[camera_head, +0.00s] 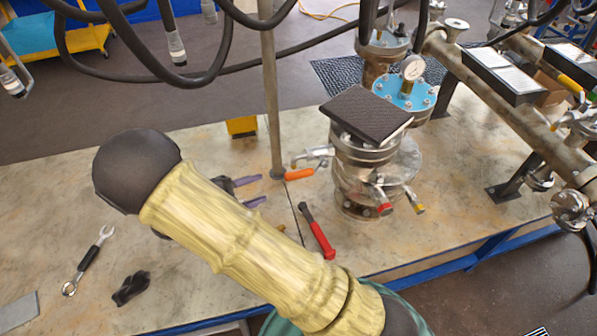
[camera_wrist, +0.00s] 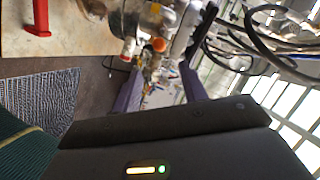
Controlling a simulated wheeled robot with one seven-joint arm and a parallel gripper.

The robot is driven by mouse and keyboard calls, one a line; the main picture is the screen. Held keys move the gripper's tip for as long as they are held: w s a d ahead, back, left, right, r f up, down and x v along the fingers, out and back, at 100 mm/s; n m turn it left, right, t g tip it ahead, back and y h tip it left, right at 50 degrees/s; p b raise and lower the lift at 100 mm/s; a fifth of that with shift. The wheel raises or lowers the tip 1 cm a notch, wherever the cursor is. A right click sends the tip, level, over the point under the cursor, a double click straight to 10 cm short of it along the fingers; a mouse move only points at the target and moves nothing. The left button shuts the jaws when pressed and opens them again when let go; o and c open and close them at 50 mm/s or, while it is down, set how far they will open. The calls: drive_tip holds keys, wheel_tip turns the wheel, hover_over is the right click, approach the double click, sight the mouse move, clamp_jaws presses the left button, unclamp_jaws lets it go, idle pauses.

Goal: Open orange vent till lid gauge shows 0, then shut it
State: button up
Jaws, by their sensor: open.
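An orange vent handle (camera_head: 299,174) sticks out to the left of a steel flanged vessel (camera_head: 358,200) with a dark square plate on top. An orange end (camera_wrist: 159,45) shows ahead of my fingers in the wrist view; I cannot tell whether it is the same handle. A round white gauge (camera_head: 412,68) stands on a blue bolted lid (camera_head: 400,92) behind that vessel; its reading is too small to tell. My gripper (camera_head: 262,190), with purple fingers, is open and empty, left of the orange handle and apart from it. Its fingers also show in the wrist view (camera_wrist: 161,70).
Red (camera_head: 384,208) and yellow (camera_head: 418,208) handles sit low on the vessel's front. A vertical pole (camera_head: 270,100) stands just left of the orange handle. A red-handled tool (camera_head: 317,232) and a wrench (camera_head: 88,262) lie on the bench. Black hoses hang above.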

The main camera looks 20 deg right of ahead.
sight(298, 174)
drive_tip(key=p+x, duration=0.3)
drive_tip(key=x, duration=1)
drive_tip(key=shift+w+d, duration=0.1)
drive_tip(key=shift+d, duration=0.05)
clamp_jaws()
